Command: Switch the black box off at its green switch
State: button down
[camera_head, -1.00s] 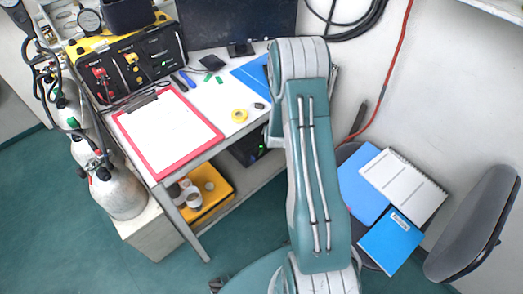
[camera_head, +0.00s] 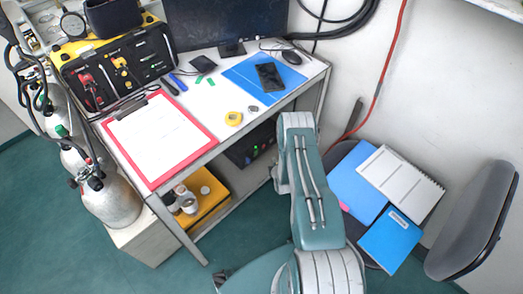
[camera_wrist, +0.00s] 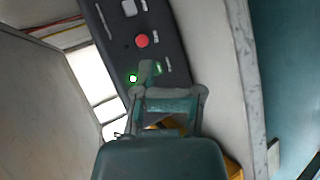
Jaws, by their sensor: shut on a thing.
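The black box (camera_head: 240,154) sits on the shelf under the desk in the head view, with small green and red spots on its front. Its dark panel (camera_wrist: 176,48) fills the upper middle of the wrist view, with a red round button (camera_wrist: 142,40) and a grey square above it. A green-ringed light (camera_wrist: 133,78) glows lower on the panel. My gripper (camera_wrist: 147,72) reaches the panel beside this light, its fingers together at the green switch. They hide most of the switch, and its position cannot be told. The head view does not show my gripper.
The desk above holds a red clipboard (camera_head: 159,137), a yellow tape roll (camera_head: 233,118) and a blue folder (camera_head: 247,83) with a phone. A yellow tray (camera_head: 206,206) stands on the lower shelf. A grey chair (camera_head: 477,225) is at the right. Gas cylinders (camera_head: 112,203) stand left.

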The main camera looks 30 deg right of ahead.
aim_at(256, 153)
jog(key=shift+n+t, duration=0.3)
jog(key=shift+n, duration=0.2)
jog(key=f, duration=0.1)
jog(key=s+f, duration=0.1)
jog(key=f, duration=0.1)
jog(key=s+f, duration=0.1)
jog(key=shift+a+f, duration=0.15)
jog(key=shift+a, duration=0.1)
jog(key=shift+w, duration=0.1)
jog(key=shift+w+a+r, duration=0.2)
jog(key=shift+w+a, duration=0.3)
jog(key=shift+w, duration=0.85)
jog(key=shift+w+a+r, duration=0.2)
jog(key=shift+w+a, duration=0.25)
jog(key=shift+w, duration=0.95)
jog(key=shift+w+a+r, duration=0.2)
jog(key=shift+w+a, duration=0.3)
jog(key=shift+w, duration=0.85)
jog(key=shift+w+a+r, duration=0.1)
jog(key=shift+w, duration=0.25)
jog(key=shift+w+a, duration=0.1)
jog(key=shift+w, duration=0.15)
jog(key=shift+s+d, duration=0.25)
jog(key=shift+s, duration=0.4)
